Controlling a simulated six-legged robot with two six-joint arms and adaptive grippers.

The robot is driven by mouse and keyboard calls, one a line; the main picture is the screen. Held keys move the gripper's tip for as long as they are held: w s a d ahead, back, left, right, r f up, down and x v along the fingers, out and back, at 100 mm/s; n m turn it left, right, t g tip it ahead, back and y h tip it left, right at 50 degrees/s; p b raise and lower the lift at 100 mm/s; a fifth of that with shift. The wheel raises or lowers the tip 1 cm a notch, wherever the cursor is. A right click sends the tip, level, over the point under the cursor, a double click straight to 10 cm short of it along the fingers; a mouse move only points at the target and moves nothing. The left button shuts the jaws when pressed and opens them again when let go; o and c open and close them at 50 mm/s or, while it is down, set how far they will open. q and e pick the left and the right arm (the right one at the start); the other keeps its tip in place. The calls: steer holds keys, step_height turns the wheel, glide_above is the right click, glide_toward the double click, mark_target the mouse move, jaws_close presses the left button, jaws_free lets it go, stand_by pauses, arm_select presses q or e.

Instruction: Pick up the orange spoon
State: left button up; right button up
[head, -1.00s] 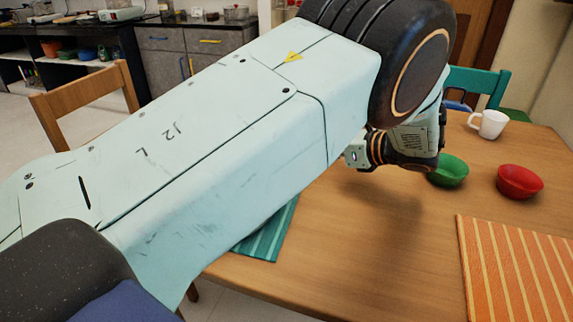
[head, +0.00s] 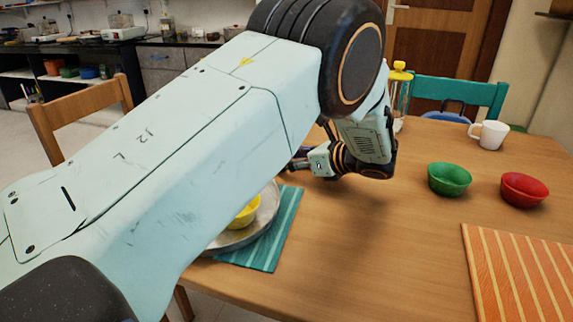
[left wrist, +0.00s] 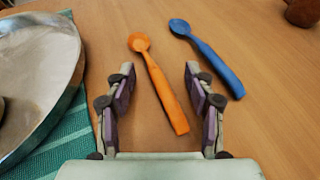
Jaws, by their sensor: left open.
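In the left wrist view, an orange spoon (left wrist: 160,84) lies flat on the wooden table, its bowl pointing away and its handle end toward me. My left gripper (left wrist: 159,72) is open, and the spoon shows between its two fingers, with nothing gripped. A blue spoon (left wrist: 208,58) lies to the right of the orange one, beyond the right finger. In the head view my left arm hides both spoons, and the fingers of the left gripper are mostly hidden too. My right gripper is in neither view.
A metal tray (left wrist: 62,85) on a teal striped mat (head: 283,222) lies left of the spoons; a yellow bowl (head: 247,213) sits in it. A green bowl (head: 449,179), a red bowl (head: 524,190) and a white mug (head: 490,135) stand at the right. Table between is clear.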

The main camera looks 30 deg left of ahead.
arm_select(q)
jaws_close()
stand_by(0.4)
